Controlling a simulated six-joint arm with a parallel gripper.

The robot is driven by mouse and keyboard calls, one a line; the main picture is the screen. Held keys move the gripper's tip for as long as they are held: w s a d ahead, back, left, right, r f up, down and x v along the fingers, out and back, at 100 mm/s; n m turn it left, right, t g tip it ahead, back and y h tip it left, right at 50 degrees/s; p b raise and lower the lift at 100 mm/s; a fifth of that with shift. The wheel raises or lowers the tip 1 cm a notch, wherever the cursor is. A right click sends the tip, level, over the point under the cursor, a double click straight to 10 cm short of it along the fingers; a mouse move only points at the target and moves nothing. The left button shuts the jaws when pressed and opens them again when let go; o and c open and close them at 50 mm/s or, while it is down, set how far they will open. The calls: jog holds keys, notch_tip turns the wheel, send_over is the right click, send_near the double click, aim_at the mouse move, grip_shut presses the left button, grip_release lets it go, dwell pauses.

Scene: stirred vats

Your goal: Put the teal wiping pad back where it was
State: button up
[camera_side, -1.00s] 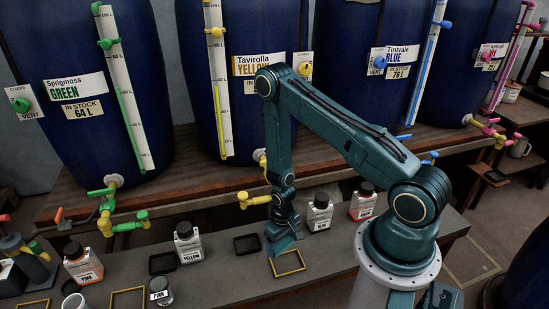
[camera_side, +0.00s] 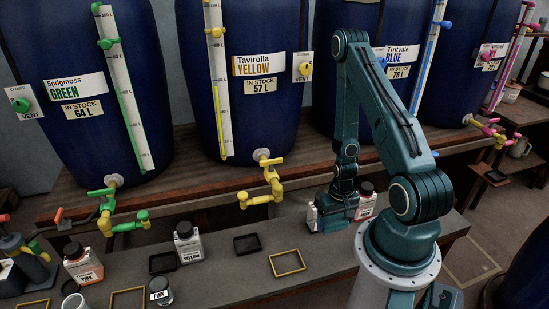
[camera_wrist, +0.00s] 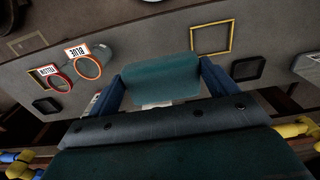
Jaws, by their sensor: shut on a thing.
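The teal wiping pad (camera_wrist: 166,78) is between the two blue fingers of my gripper (camera_wrist: 168,84) in the wrist view. The fingers are shut on its sides, and it hangs above the grey bench. In the side view my gripper (camera_side: 338,212) is over the right part of the bench, in front of bottles with dark caps. The pad cannot be told apart from the teal gripper there. An empty yellow frame (camera_side: 287,263) lies on the bench to the gripper's left. A yellow frame also shows in the wrist view (camera_wrist: 230,40).
More yellow frames (camera_side: 127,290) lie at the front left. Black trays (camera_side: 247,236) lie along the bench. Yellow taps (camera_side: 262,195) and green taps (camera_side: 127,222) overhang the bench's back edge. A capped bottle (camera_side: 367,190) stands right behind my gripper.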

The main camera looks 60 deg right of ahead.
jog(key=shift+s, duration=0.15)
notch_tip(320, 180, down, 16)
jog(key=shift+f, duration=0.1)
dwell(0.9)
jog(key=shift+f, duration=1.85)
jog(key=shift+f, duration=0.15)
jog(key=o, duration=0.8)
jog(key=shift+r, duration=0.2)
notch_tip(320, 180, up, 12)
